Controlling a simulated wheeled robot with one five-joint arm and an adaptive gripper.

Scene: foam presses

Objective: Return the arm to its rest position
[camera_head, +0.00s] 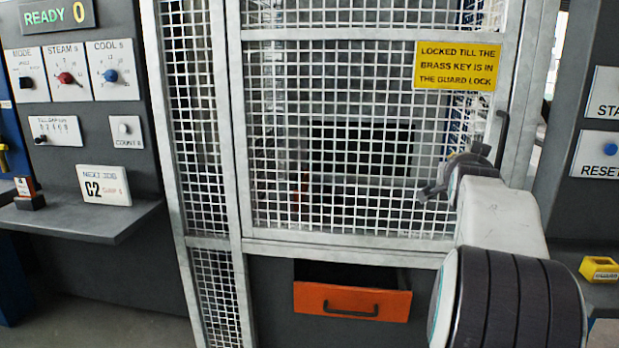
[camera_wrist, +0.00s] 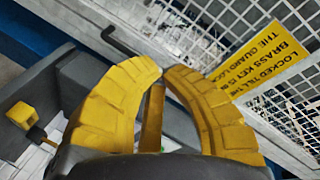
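My arm (camera_head: 497,215) is at the right of the head view, folded in front of the guard door. The yellow fingers of my gripper do not show clearly there. In the wrist view my gripper (camera_wrist: 163,70) has its two curved yellow fingers drawn together, tips nearly touching. A narrow yellow bar shows between them lower down; I cannot tell whether it is part of the gripper. I see no object clearly held at the tips.
An orange drawer (camera_head: 352,300) stands out below. A yellow block (camera_head: 600,268) sits on the right shelf. Control panels flank the door; a shelf (camera_head: 75,218) juts out at left.

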